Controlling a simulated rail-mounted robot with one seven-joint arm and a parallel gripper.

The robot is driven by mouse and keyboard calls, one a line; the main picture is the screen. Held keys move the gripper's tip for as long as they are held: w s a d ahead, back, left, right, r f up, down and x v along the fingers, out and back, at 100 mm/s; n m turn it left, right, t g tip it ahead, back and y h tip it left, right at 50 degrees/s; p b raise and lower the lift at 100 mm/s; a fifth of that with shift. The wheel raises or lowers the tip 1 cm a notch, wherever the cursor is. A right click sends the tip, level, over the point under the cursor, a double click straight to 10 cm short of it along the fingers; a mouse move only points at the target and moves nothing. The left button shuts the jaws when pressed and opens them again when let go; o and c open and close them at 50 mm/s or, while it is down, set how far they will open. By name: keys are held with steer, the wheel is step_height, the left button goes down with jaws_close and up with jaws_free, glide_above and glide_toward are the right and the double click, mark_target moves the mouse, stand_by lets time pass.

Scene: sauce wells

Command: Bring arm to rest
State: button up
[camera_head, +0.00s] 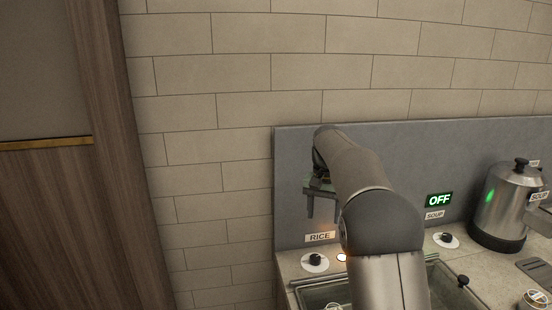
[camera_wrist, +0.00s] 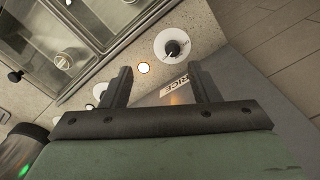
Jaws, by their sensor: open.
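My gripper (camera_head: 322,205) hangs above the back left part of the counter, in front of the grey backsplash (camera_head: 293,178). In the wrist view my gripper (camera_wrist: 160,82) has its two fingers wide apart with nothing between them. A black knob on a white disc (camera_head: 315,260) lies below it, beside the RICE label (camera_head: 320,237). The knob also shows in the wrist view (camera_wrist: 172,47), ahead of the fingers and apart from them. My arm hides part of the counter and the wells behind it.
A steel soup pot (camera_head: 497,205) stands at the right, near a green OFF sign (camera_head: 439,200) and a second knob (camera_head: 446,239). Lidded wells (camera_wrist: 75,35) are sunk into the counter. A small round light (camera_head: 341,257) glows beside the rice knob. A wooden door (camera_head: 60,220) is at left.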

steer(key=s+f+n, duration=0.1)
steer(key=s+f, duration=0.2)
steer(key=s, duration=1)
steer(key=s+f+n, duration=0.2)
steer(key=s+f, duration=0.1)
steer(key=s, duration=0.9)
steer(key=s+f+n, duration=0.2)
steer(key=s+f, duration=0.1)
steer(key=s, duration=1)
steer(key=shift+s+a+t, duration=0.3)
steer(key=shift+s+a, duration=0.05)
steer(key=shift+a, duration=0.1)
steer(key=shift+f, duration=0.1)
